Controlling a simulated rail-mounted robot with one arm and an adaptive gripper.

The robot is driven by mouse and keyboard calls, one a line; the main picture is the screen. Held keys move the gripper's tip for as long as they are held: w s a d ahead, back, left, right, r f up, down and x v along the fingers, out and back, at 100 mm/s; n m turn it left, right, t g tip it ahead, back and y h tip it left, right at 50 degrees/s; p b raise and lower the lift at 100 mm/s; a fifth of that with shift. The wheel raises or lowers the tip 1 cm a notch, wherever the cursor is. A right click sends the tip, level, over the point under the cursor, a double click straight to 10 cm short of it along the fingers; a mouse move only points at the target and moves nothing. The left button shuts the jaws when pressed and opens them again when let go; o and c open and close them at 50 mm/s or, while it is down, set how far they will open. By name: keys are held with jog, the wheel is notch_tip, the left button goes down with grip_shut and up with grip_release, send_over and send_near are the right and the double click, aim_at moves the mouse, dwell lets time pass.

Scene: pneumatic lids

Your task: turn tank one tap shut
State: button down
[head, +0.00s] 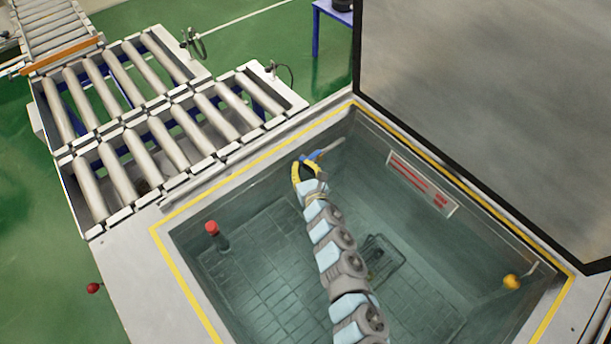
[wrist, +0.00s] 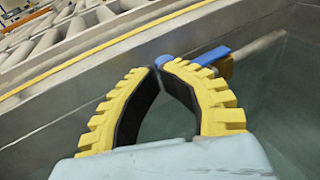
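The tank tap shows a blue lever handle (head: 312,155) on a short pipe at the far wall of the sunken tank (head: 240,265) in the head view. In the wrist view the blue lever (wrist: 213,55) runs up and right behind the right finger, and a rounded blue end shows just beyond the fingertips. A brass-coloured body is partly visible behind the right finger. My gripper (head: 298,165) has yellow ribbed fingers. In the wrist view its fingertips (wrist: 161,68) almost meet, with nothing seen between them. They are at the blue handle; contact is unclear.
A red-topped post (head: 212,229) stands at the tank's left, and a yellow knob (head: 512,282) is at its right. A red-lettered sign (head: 422,184) is on the far right wall. A large raised lid (head: 490,95) stands behind. Roller conveyors (head: 150,120) lie left.

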jog(key=shift+s+a, duration=0.1)
jog(key=a+b+v, duration=0.1)
jog(key=b+v, duration=0.1)
jog(key=v, duration=1.1)
jog(key=shift+s, duration=0.5)
jog(key=shift+d, duration=0.15)
